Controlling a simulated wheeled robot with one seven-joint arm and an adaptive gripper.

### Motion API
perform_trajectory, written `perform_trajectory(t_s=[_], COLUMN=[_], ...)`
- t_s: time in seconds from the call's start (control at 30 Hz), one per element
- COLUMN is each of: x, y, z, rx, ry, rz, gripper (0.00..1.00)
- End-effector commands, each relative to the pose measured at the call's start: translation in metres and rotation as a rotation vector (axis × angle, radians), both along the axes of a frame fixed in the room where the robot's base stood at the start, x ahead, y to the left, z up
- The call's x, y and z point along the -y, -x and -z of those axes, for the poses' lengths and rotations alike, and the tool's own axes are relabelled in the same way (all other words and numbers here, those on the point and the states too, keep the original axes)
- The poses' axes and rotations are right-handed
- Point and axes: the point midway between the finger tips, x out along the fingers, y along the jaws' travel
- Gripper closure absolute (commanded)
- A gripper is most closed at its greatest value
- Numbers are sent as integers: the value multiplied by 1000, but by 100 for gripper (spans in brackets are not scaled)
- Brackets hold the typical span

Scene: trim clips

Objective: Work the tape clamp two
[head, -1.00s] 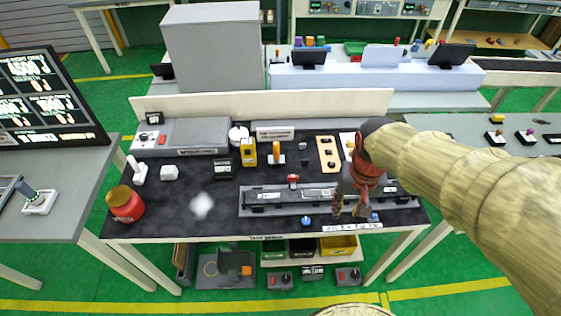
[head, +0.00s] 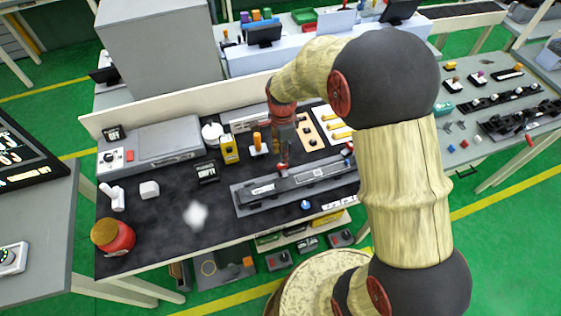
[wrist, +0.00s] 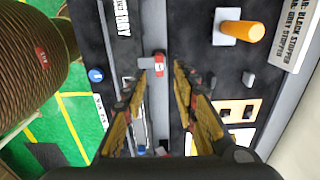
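A long grey fixture rail (head: 300,183) lies along the front of the black bench mat. A small clamp with a red part (head: 283,170) stands at its back edge, and a second red-tipped clamp (head: 347,150) is near its right end. I cannot read which is number two. My gripper (head: 283,158) points down over the first clamp, its fingers small and partly blurred in the head view. In the wrist view my gripper (wrist: 160,75) has its two fingers spread apart, with the red-and-grey clamp (wrist: 158,66) seen beyond and between the tips. No contact is visible.
A yellow device (head: 229,149) and an orange-handled piece (head: 258,145) stand behind the rail, left of my gripper. A wooden panel (head: 312,130) lies to the right. A red jar (head: 113,236) stands at the front left.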

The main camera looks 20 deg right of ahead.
Motion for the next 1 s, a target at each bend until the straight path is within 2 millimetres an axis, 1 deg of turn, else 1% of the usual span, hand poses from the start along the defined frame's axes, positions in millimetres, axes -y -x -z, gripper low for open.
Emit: perform_trajectory(t_s=[0.03, 0.2, 0.4, 0.53, 0.8, 1.0], x=[0, 0, 0, 0, 0, 0], y=[1, 1, 0, 0, 0, 0], z=[8, 36, 58, 64, 64, 64], rx=[-2, -3, 0, 1, 1, 1], ry=[0, 0, 0, 0, 0, 0], rz=[0, -2, -3, -3, -3, -3], gripper=[71, 71, 71, 71, 72, 83])
